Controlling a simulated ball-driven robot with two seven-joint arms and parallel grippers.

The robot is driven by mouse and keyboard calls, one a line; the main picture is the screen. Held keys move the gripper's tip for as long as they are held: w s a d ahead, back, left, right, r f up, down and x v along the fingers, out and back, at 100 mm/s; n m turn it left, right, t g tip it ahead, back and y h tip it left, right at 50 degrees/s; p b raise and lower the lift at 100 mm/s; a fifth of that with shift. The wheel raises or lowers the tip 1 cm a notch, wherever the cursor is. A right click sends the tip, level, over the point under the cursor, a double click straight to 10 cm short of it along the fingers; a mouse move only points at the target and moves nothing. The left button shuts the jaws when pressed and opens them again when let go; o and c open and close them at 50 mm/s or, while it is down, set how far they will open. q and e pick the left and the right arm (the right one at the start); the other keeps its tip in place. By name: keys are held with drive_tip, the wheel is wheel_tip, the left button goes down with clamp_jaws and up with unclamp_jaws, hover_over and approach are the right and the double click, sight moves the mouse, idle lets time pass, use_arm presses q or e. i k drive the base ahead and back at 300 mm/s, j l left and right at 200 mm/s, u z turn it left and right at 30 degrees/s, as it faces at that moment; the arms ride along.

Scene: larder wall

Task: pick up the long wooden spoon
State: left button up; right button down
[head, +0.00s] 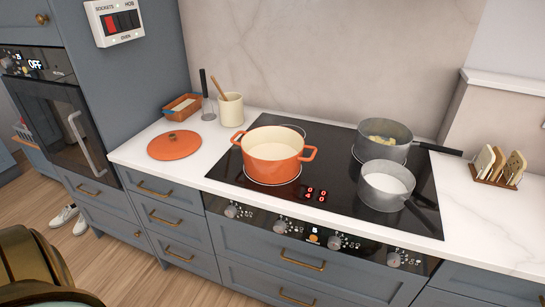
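A wooden handle (219,89), probably the long wooden spoon, leans up and left out of a cream crock (231,109). Its lower end is hidden inside the crock, so I cannot see whether it ends in a spoon bowl. The crock stands on the white counter, left of the hob and near the back wall. A black-handled utensil (204,84) stands upright just left of the crock. Neither of my grippers is in the head view.
An orange lid (174,145) and an orange dish (183,106) lie left of the crock. An orange pot (273,163) and two grey pans (384,141) (386,186) stand on the black hob (325,174). A rack of boards (497,168) is at right.

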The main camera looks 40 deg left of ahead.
sight(220, 90)
drive_tip(key=j+u, duration=0.1)
drive_tip(key=u, duration=1.35)
